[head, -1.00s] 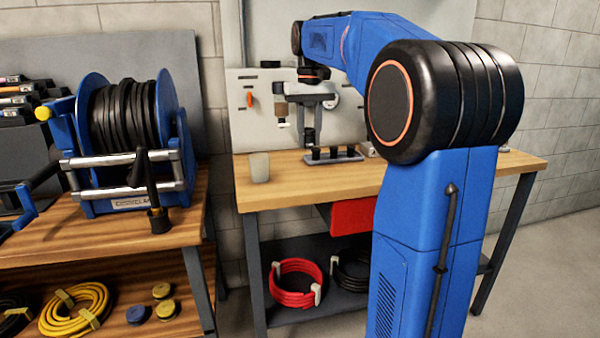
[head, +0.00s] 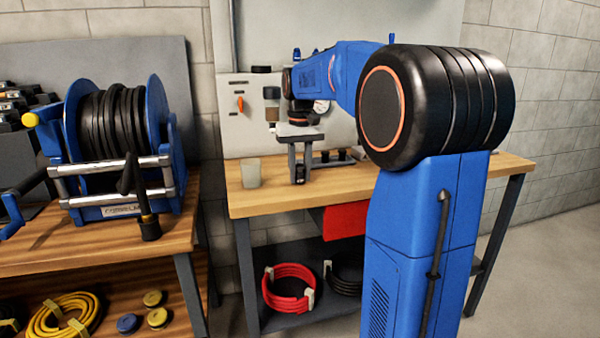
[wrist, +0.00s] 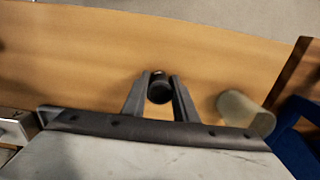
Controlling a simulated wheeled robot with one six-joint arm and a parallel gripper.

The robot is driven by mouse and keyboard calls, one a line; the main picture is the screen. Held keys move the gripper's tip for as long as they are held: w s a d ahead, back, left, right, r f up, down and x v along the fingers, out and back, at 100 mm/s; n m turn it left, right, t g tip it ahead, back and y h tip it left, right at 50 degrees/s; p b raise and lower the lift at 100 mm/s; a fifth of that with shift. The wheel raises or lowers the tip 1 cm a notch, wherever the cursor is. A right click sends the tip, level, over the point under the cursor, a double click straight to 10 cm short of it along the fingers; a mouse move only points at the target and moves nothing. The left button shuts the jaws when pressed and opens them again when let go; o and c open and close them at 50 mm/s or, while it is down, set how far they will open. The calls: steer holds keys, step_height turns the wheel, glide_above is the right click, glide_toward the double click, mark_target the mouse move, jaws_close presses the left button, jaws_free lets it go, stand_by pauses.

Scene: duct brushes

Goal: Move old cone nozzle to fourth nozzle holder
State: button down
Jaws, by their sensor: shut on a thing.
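My gripper (head: 299,174) is shut on a small dark cylindrical nozzle, above the front part of the wooden bench, in front of the nozzle rack. In the wrist view the dark nozzle (wrist: 160,90) sits between the two fingers, seen end-on. Whether it is the old cone nozzle cannot be told from its shape here. The nozzle rack (head: 336,157) is a low dark holder with several dark tops, standing behind and to the right of my gripper. My gripper hides its left part, so the fourth holder cannot be singled out.
A translucent cup (head: 250,173) stands on the bench (head: 275,195) left of my gripper; it also shows in the wrist view (wrist: 240,112). A pale back panel (head: 238,135) with hanging tools rises behind. A blue hose reel (head: 120,140) stands on the left bench.

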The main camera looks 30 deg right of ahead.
mark_target(300, 166)
steer(key=c, duration=1.4)
jaws_free()
steer(key=shift+f, duration=0.1)
step_height(300, 166, up, 12)
steer(key=s+a+f+n+t, duration=0.1)
steer(key=s+a+f, duration=0.4)
steer(key=s+f, duration=0.3)
steer(key=s+a+f+n+t, duration=0.1)
steer(key=s+a+f+t, duration=0.1)
steer(key=s+a+f, duration=0.3)
steer(key=s+a+f+n+t, duration=0.1)
steer(key=s+a+f, duration=0.4)
steer(key=s+f, duration=0.7)
steer(key=s, duration=0.5)
steer(key=shift+a+f+t, duration=0.35)
steer(key=shift+a+t, duration=0.05)
